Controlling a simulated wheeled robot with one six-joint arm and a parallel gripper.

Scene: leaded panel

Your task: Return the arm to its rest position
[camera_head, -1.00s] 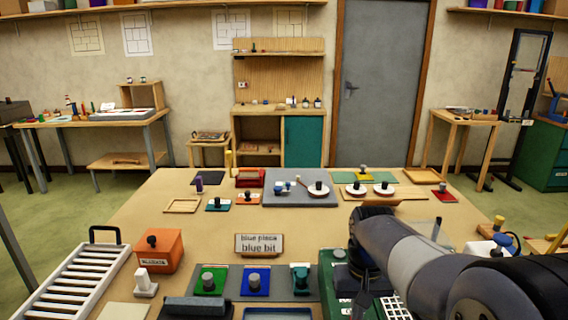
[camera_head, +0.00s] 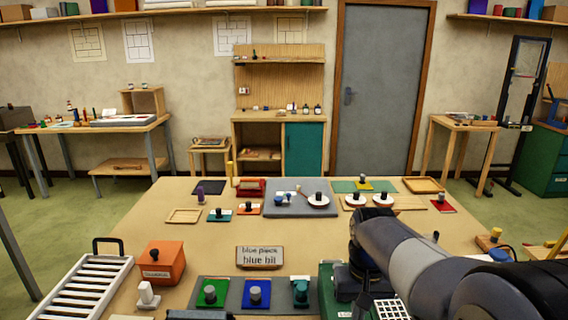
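My arm (camera_head: 405,246) reaches in from the lower right, folded over the near right part of the workbench (camera_head: 215,252). Its dark wrist end points down beside a green case (camera_head: 327,290). The fingers of my gripper (camera_head: 362,298) are dark and partly lost against the things below, so their opening does not show. I see nothing clearly held.
A grey board (camera_head: 300,210) with small pieces lies at the far side. Green (camera_head: 222,302) and blue (camera_head: 266,303) pads with knobs are near. An orange box (camera_head: 165,262) and a white rack (camera_head: 85,286) stand left. The bench middle is mostly clear.

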